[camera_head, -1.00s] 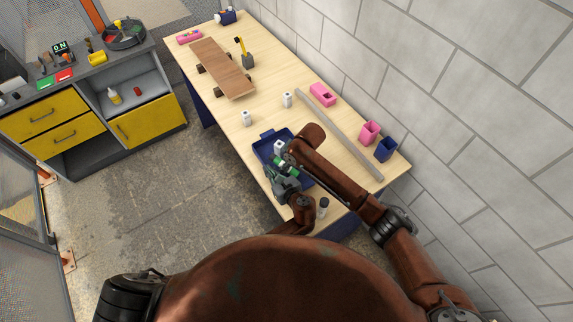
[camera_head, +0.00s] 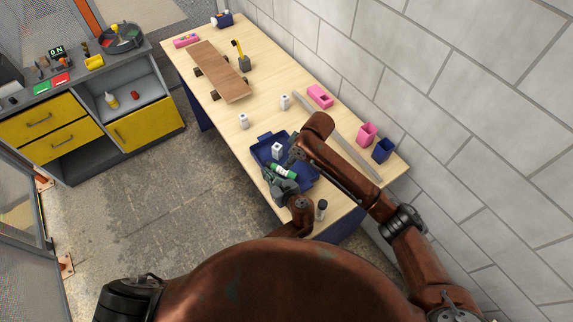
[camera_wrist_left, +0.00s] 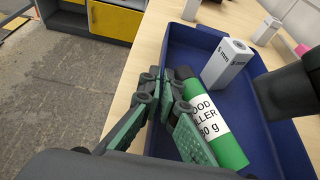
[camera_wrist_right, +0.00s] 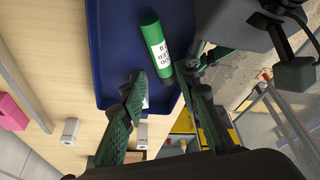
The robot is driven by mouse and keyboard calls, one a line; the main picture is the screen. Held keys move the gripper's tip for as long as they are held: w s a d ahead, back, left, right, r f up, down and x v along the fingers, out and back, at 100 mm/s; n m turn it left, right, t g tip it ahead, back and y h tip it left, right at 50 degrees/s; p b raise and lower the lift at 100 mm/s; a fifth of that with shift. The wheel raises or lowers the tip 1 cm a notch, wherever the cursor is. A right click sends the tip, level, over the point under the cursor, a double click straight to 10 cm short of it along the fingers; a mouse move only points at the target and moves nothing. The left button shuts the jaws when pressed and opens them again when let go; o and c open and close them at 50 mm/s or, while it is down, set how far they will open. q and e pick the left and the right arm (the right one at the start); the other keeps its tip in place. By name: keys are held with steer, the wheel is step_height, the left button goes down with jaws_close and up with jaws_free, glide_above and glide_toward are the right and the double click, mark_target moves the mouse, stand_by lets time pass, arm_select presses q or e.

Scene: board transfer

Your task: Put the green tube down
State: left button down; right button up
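The green tube (camera_head: 284,172) has a white label and a dark cap. It appears to lie in the blue tray (camera_wrist_left: 265,135), beside a white box (camera_wrist_left: 229,62). In the left wrist view the tube (camera_wrist_left: 215,125) lies to the right of my left gripper (camera_wrist_left: 163,88), whose fingers are a little apart with nothing seen between them. The right finger hides part of the tube's side. My right gripper (camera_wrist_right: 162,95) is open above the tray. The tube (camera_wrist_right: 156,45) shows beyond its fingertips, not gripped by it.
A small dark bottle (camera_head: 321,209) stands near the table's front edge. White boxes (camera_head: 243,121), a grey bar (camera_head: 352,153), a pink bin (camera_head: 367,133) and a blue bin (camera_head: 383,150) stand around the tray. A wooden board (camera_head: 219,70) occupies the far end. The wall runs along the right.

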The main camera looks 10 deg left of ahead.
steer(key=v, duration=0.4)
arm_select(q)
steer(key=c, duration=2.1)
jaws_free()
steer(key=v, duration=1.2)
steer(key=shift+d, duration=0.1)
arm_select(e)
steer(key=shift+f, duration=0.1)
